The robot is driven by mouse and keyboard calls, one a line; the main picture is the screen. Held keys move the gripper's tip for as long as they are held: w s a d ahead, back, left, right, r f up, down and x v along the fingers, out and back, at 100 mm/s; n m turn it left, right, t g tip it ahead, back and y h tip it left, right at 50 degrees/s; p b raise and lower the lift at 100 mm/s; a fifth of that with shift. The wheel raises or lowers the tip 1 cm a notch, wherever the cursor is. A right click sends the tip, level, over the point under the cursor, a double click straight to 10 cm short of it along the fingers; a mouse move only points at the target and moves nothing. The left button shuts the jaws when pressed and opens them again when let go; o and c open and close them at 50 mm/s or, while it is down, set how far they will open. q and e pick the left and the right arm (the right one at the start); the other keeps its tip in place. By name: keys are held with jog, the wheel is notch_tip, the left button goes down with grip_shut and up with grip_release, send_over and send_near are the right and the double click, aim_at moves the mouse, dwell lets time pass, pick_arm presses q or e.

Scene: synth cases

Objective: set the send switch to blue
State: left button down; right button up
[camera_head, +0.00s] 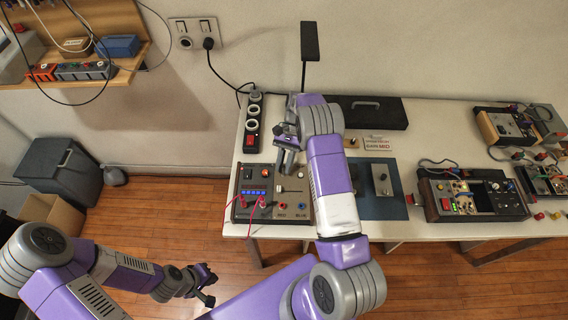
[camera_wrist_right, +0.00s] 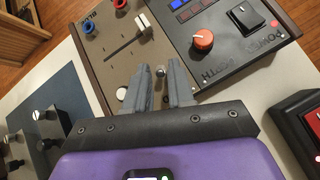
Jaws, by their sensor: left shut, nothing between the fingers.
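The control box (camera_head: 240,211) stands at the front left of the table. It has a red jack and a blue jack, labelled RED and BLUE, at its front edge. My right gripper (camera_head: 287,165) is over its back edge. In the right wrist view, the open fingers (camera_wrist_right: 160,68) stand on either side of a small metal toggle lever (camera_wrist_right: 160,73); I cannot tell its lean or whether a finger touches it. A slider with a white cap (camera_wrist_right: 143,22) and an orange knob (camera_wrist_right: 204,40) are nearby. No send label is readable. My left gripper (camera_head: 203,284) is shut and empty, low over the floor.
A blue mat (camera_head: 363,204) with a grey metal unit (camera_head: 381,180) lies right of the box. A power strip (camera_head: 251,125) and a black case (camera_head: 372,112) are behind. Red leads (camera_head: 233,199) run off the box's front. More devices (camera_head: 473,197) fill the table's right.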

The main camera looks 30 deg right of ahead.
jog(key=shift+o, duration=0.9)
jog(key=v, duration=0.7)
jog(key=shift+w+r, duration=0.15)
jog(key=shift+r, duration=0.05)
jog(key=shift+d, duration=0.1)
